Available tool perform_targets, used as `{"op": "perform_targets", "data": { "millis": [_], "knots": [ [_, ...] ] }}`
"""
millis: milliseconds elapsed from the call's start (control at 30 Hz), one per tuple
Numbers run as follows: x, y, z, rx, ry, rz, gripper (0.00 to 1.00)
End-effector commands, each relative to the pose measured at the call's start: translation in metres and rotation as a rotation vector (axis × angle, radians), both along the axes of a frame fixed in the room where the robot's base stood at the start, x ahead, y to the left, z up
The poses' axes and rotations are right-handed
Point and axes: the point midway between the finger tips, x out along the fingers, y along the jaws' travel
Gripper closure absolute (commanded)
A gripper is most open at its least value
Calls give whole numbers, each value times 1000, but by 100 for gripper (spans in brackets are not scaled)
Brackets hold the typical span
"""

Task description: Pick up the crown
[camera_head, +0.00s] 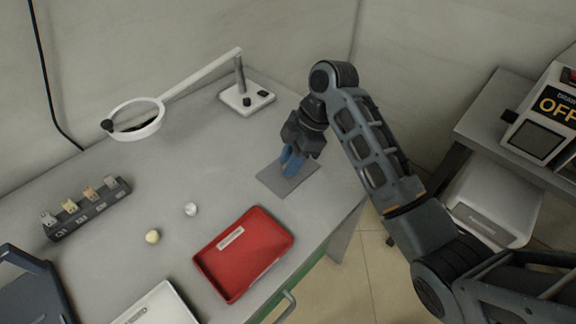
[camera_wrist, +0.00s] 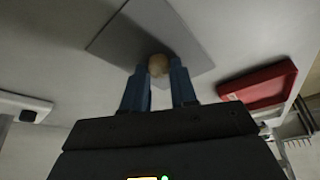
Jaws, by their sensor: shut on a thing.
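My gripper (camera_head: 290,165) is over the grey mat (camera_head: 271,181) at the right part of the table, with its blue fingers pointing down. In the wrist view, the blue fingers are shut on a small tan rounded piece (camera_wrist: 158,65), which looks like a crown. The fingers hide it in the head view. I cannot tell whether it touches the mat. Two other small rounded pieces lie loose on the table: a cream one (camera_head: 152,236) and a silvery white one (camera_head: 191,209).
A dark rack (camera_head: 90,217) with several small pieces stands at the left. A red tray (camera_head: 243,253) and a white tray (camera_head: 157,306) lie at the front. A magnifier lamp (camera_head: 150,113) stands at the back. The table between lamp and loose pieces is clear.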

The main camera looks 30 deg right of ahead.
Motion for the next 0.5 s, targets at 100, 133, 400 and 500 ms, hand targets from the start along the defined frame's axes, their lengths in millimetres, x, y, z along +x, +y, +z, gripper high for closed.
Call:
{"op": "perform_targets", "data": {
  "millis": [100,133,400,500],
  "knots": [
    [0,0,0,0,0,0,89],
    [0,0,0,0,0,0,92],
    [0,0,0,0,0,0,100],
    [0,0,1,0,-1,0,100]
  ]
}}
